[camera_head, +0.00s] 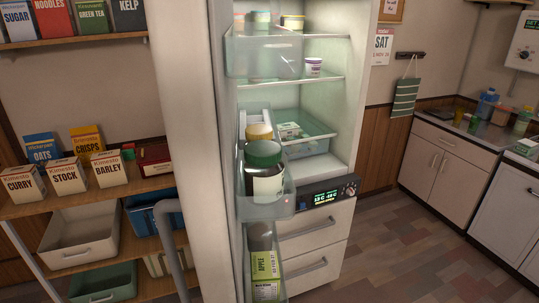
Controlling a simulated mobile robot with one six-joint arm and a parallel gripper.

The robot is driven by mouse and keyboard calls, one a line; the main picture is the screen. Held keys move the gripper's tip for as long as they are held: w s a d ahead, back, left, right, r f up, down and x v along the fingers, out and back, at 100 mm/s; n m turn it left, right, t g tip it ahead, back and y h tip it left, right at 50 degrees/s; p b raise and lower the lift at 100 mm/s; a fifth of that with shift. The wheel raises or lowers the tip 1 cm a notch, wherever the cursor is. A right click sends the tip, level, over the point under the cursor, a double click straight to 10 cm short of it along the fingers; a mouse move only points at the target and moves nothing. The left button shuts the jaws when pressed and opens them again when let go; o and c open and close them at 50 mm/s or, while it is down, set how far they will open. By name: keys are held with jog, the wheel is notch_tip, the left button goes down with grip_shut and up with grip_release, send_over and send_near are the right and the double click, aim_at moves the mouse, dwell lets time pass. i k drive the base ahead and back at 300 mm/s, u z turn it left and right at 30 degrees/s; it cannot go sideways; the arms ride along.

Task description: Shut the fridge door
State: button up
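The fridge (366,75) stands open in the middle of the head view, with its lit shelves showing. Its door (190,120) is swung wide toward me and is seen nearly edge-on. Clear bins on the door's inner side hold a dark green-lidded jar (264,170) and a green apple carton (265,266). A grey bent bar (172,245), which looks like the door handle, stands out on the door's left, outer side. My gripper is not in view.
Shelves (20,207) with boxes and bins stand left of the door. Below the fridge opening are a control panel (325,197) and drawers (313,270). Open tiled floor (400,255) lies to the right, before the counter cabinets (443,172).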

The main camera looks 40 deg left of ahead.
aim_at(198, 57)
jog(key=k, duration=1.1)
jog(key=u, duration=1.5)
jog(key=i, duration=0.5)
jog(key=k, duration=1)
jog(key=u, duration=0.55)
jog(key=i, duration=1)
jog(key=z, duration=0.1)
